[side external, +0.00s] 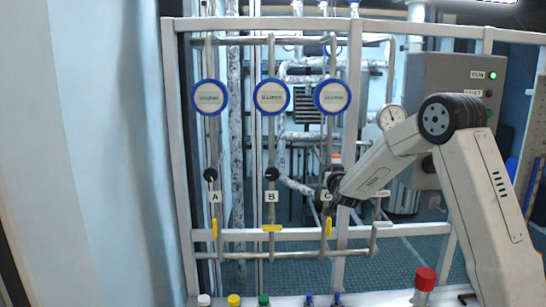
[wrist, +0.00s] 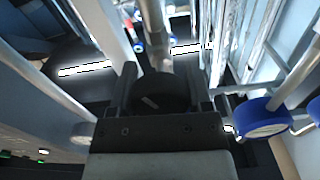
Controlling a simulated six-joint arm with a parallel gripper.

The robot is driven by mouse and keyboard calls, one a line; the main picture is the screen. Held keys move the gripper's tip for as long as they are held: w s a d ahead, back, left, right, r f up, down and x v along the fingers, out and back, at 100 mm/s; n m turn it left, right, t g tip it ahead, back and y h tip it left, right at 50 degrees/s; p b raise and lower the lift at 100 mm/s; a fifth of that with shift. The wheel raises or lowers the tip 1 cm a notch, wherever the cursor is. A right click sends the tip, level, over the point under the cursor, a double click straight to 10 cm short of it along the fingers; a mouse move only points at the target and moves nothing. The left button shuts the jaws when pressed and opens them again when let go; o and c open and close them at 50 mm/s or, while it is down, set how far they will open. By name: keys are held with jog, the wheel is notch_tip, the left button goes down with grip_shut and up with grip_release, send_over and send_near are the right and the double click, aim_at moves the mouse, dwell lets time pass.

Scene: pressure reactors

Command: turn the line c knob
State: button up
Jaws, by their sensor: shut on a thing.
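The line C knob (wrist: 155,98) is a round black knob with a pale mark on its face. In the wrist view it sits between the two fingers of my gripper (wrist: 162,82), which is shut on it. In the side view my gripper (side external: 331,182) is at the C pipe, just above the C label (side external: 327,196), and hides the knob. The black A knob (side external: 210,175) and B knob (side external: 271,174) stand to the left on their own pipes.
Blue-rimmed round gauges (side external: 332,97) hang above the knobs. Yellow valve handles (side external: 271,228) sit below them. A frame post (side external: 350,120) stands close right of line C. A grey control box (side external: 455,75) is at the right. A red-capped item (side external: 425,279) stands at the front.

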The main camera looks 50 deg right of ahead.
jog(key=shift+m, duration=0.6)
jog(key=o, duration=1.3)
jog(key=shift+s+a, duration=0.1)
jog(key=shift+a, duration=0.05)
jog(key=shift+v, duration=3.75)
